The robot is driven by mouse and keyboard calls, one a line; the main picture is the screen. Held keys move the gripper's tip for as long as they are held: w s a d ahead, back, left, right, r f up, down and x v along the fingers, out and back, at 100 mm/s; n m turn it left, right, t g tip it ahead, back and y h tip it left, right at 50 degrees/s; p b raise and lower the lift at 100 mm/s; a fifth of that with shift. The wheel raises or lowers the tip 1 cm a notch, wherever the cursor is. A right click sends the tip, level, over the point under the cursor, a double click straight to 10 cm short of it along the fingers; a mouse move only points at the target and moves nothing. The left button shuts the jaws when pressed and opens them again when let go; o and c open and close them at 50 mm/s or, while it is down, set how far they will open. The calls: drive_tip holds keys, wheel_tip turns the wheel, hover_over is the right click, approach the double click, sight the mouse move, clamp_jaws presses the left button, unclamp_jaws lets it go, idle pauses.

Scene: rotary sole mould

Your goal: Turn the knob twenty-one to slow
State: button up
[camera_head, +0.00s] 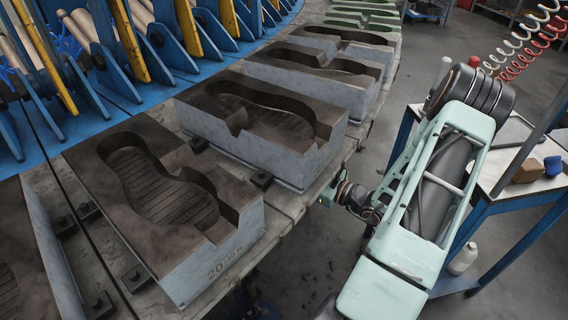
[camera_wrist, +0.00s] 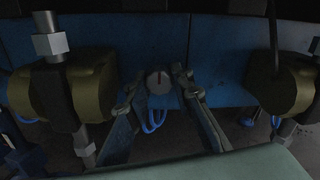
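In the wrist view a small round grey knob (camera_wrist: 158,82) with a pale upright pointer line sits on a blue panel. Its label and any "slow" mark cannot be read. My gripper (camera_wrist: 158,88) is open, with one finger on each side of the knob and a visible gap on both sides. How far the fingertips are from the knob in depth is hard to tell. In the head view my gripper (camera_head: 345,194) is low beside the edge of the mould table. The knob is hidden in that view.
Dark olive rounded bodies with metal rods (camera_wrist: 70,90) flank the knob left and right. Blue hoses (camera_wrist: 153,122) hang below it. In the head view a mould block (camera_head: 218,255) marked 20 stands at the table's edge. A workbench (camera_head: 490,185) stands right of my arm.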

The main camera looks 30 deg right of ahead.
drive_tip(key=o, duration=0.4)
drive_tip(key=v, duration=1.2)
